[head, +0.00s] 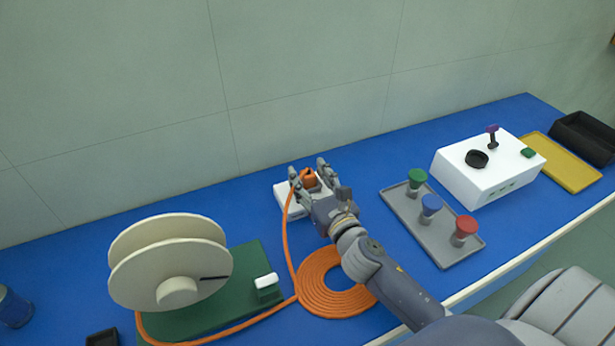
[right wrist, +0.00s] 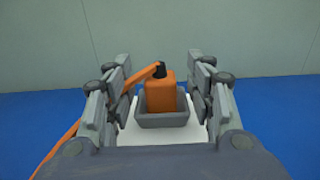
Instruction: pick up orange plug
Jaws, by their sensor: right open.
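The orange plug (head: 309,179) sits upright in a small grey socket on a white base (head: 284,199) near the back of the blue bench. In the right wrist view the plug (right wrist: 160,93) has a black top where the orange cable joins it, and it stands in the grey holder (right wrist: 163,121). My right gripper (head: 308,173) is open, with its fingers on either side of the plug. In the right wrist view gaps show between the plug and both fingers. The left gripper is not in view.
The orange cable (head: 287,240) runs to a coil (head: 302,292) and a cream reel (head: 130,277) on a green base. A grey tray (head: 432,241) holds green, blue and red knobs. A white box (head: 462,185), yellow tray (head: 566,163) and black bin (head: 580,139) stand at the right.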

